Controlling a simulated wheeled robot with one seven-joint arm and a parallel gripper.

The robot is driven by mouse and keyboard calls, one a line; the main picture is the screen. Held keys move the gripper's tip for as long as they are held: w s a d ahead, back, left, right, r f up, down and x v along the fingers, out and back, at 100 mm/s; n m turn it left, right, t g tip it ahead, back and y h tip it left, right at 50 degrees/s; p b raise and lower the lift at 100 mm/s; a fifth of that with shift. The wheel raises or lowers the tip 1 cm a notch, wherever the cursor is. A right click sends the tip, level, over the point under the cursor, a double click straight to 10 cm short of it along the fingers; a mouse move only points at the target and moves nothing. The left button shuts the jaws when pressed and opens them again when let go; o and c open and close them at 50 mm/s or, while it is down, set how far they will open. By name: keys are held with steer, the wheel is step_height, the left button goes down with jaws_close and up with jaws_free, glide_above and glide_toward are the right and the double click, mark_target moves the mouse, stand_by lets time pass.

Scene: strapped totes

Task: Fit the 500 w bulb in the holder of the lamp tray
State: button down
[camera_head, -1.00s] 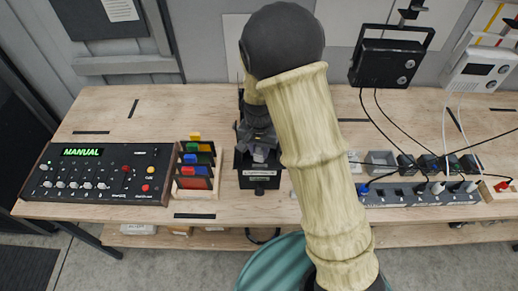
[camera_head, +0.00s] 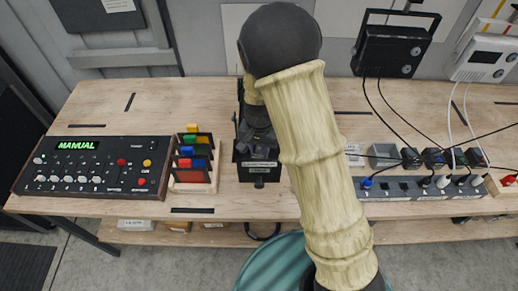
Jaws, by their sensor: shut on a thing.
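The black lamp tray (camera_head: 258,174), a small box with a pale label on its front, stands on the bench at the middle. My gripper (camera_head: 259,143) is dark and points down at the back of the tray, close over it or in its opening. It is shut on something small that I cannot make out. The 500 w bulb and the holder cannot be told apart in the dark area around the fingertips. My pale-sleeved arm covers the bench just right of the tray.
Left of the tray stand a wooden rack (camera_head: 193,187) of coloured cards and a control panel (camera_head: 92,166) reading MANUAL. At right are a power strip (camera_head: 405,188) with cables, a black floodlight (camera_head: 393,47) and a white device (camera_head: 484,62). The bench behind the panel is mostly clear.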

stand_by(0.3)
steer(key=shift+n+b, duration=0.35)
steer(key=shift+n, duration=1.35)
steer(key=shift+f+b, duration=0.7)
steer(key=shift+f, duration=0.35)
steer(key=c, duration=1)
jaws_free()
steer(key=shift+c, duration=0.2)
steer(key=shift+r, duration=0.1)
step_height(320, 180, up, 17)
steer(key=b, duration=0.3)
steer(key=shift+b, duration=0.3)
steer(key=shift+r, duration=0.1)
